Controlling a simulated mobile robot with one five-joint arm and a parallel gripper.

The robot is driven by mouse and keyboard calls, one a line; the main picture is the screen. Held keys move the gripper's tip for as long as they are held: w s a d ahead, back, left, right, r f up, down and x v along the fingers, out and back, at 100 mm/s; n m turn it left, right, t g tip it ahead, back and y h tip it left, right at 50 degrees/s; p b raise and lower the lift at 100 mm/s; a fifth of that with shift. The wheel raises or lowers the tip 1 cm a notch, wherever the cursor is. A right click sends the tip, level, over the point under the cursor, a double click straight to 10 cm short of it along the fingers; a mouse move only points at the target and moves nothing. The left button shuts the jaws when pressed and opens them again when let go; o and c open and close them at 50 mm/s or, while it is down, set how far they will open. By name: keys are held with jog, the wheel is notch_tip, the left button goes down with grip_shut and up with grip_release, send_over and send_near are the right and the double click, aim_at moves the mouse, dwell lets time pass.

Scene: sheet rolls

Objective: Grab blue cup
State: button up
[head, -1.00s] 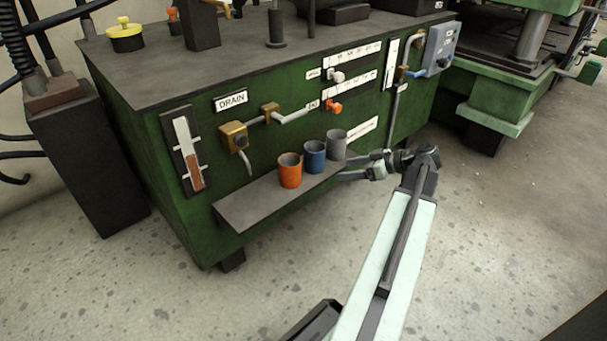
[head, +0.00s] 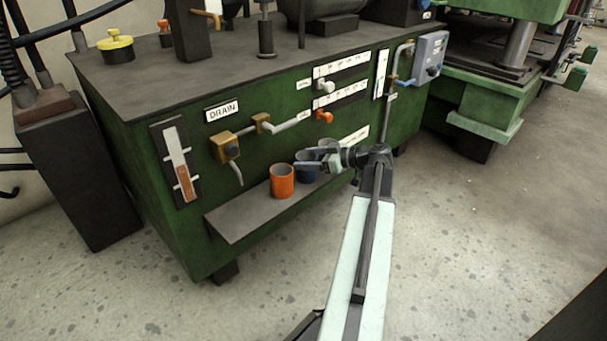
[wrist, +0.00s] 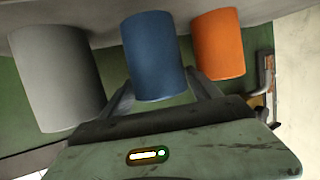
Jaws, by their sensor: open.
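The blue cup (head: 306,176) stands on the machine's low shelf, mostly covered by my gripper (head: 314,160) in the head view. In the wrist view the blue cup (wrist: 155,55) is in the middle, with one finger of my open gripper showing to each side of it. Whether the fingers touch the cup I cannot tell. The orange cup (head: 282,181) stands left of the blue one in the head view and to the right in the wrist view (wrist: 218,45).
The grey shelf (head: 240,219) juts from the green machine (head: 170,225), with bare room at its left end. Brass valves and pipes (head: 226,148), an orange knob (head: 323,117) and labels sit on the panel above the cups. The speckled floor in front is clear.

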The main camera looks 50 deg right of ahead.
jog(key=x, duration=0.3)
jog(key=shift+w+f+b, duration=0.15)
jog(key=shift+w+b, duration=0.1)
jog(key=shift+b, duration=0.1)
jog(key=c, duration=1.3)
jog(key=shift+o, duration=0.2)
